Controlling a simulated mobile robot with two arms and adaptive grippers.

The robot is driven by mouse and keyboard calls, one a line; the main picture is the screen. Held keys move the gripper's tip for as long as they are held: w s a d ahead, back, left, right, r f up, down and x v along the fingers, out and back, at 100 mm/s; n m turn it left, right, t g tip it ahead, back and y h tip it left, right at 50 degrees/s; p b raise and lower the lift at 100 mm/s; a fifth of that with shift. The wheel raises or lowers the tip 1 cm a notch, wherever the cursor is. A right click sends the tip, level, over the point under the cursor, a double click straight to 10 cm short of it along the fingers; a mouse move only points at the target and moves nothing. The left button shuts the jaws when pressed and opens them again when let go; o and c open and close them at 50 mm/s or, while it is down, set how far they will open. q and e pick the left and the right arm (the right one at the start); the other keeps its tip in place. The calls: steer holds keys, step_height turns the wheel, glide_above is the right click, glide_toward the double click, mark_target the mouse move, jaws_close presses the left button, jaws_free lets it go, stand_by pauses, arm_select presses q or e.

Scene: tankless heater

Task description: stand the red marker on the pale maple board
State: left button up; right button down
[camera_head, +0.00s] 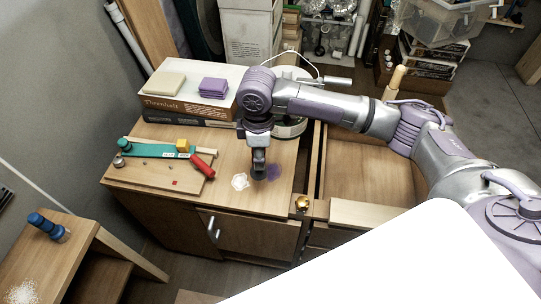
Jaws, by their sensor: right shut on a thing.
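A red marker-like cylinder (203,166) lies tilted at the right edge of a pale wooden board (145,177), which lies on the cabinet top at the left. My right gripper (259,172) points down over the cabinet top, to the right of the red cylinder and apart from it. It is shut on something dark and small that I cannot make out. My left gripper is not in view.
A teal strip (150,149), a yellow block (183,145) and a small metal knob (118,162) are on the board. A box (165,108) with purple pads (213,88) stands behind.

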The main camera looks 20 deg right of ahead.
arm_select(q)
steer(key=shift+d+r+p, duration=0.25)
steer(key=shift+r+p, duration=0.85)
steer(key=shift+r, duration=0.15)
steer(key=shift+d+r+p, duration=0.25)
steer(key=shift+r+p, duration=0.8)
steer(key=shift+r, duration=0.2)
arm_select(e)
steer(key=w+f+n, duration=0.5)
steer(key=n, duration=0.8)
steer(key=shift+w+d+f, duration=0.15)
steer(key=shift+w+d, duration=0.15)
steer(key=shift+d, duration=0.15)
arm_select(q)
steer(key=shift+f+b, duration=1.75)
arm_select(e)
steer(key=shift+f, duration=3.05)
arm_select(q)
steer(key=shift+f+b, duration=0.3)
steer(key=shift+b, duration=0.05)
arm_select(e)
steer(key=shift+f, duration=0.45)
steer(key=c, duration=0.7)
jaws_free()
